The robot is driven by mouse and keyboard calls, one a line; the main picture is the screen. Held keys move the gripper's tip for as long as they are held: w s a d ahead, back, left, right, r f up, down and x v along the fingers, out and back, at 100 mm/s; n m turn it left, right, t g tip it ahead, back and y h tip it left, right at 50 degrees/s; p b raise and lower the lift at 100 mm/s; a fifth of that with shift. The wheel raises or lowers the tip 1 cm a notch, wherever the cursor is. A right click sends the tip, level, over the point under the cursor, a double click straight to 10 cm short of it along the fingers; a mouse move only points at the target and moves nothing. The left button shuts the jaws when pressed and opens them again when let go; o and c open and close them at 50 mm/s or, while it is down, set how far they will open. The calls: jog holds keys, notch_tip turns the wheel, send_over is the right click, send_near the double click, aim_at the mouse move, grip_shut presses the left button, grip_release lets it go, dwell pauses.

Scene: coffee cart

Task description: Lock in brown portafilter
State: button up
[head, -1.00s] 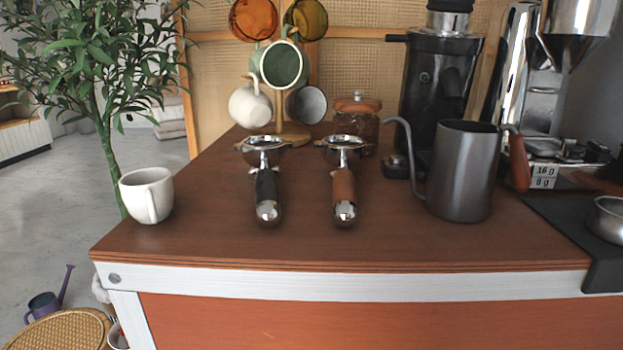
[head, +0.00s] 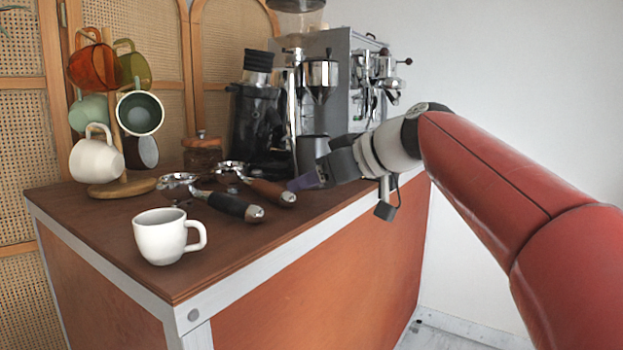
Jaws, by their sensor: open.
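The brown portafilter (head: 268,190) lies on the wooden counter, with its metal basket end toward the back left and its handle toward the front right. My gripper (head: 300,183) is open, low over the counter beside the tip of the brown handle. Whether the fingers stand around the handle or only next to it I cannot tell. The black-handled portafilter (head: 232,205) lies just to the left and in front. The grey espresso machine (head: 342,75) stands at the back right, with its metal group area (head: 378,75) on the side facing right.
A white mug (head: 163,238) stands at the front left of the counter (head: 105,225). A mug tree (head: 118,188) with several mugs, a lidded jar (head: 202,153) and a black grinder (head: 258,115) stand behind.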

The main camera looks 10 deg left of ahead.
aim_at(277, 187)
jog(key=shift+a+r, duration=0.15)
jog(key=shift+a, duration=0.6)
jog(key=shift+p+x, duration=0.65)
jog(key=shift+x, duration=3.25)
jog(key=shift+d, duration=0.1)
jog(key=shift+c, duration=0.4)
grip_shut()
jog(key=shift+r, duration=0.25)
jog(key=shift+r+p, duration=1.85)
jog(key=shift+r, duration=0.5)
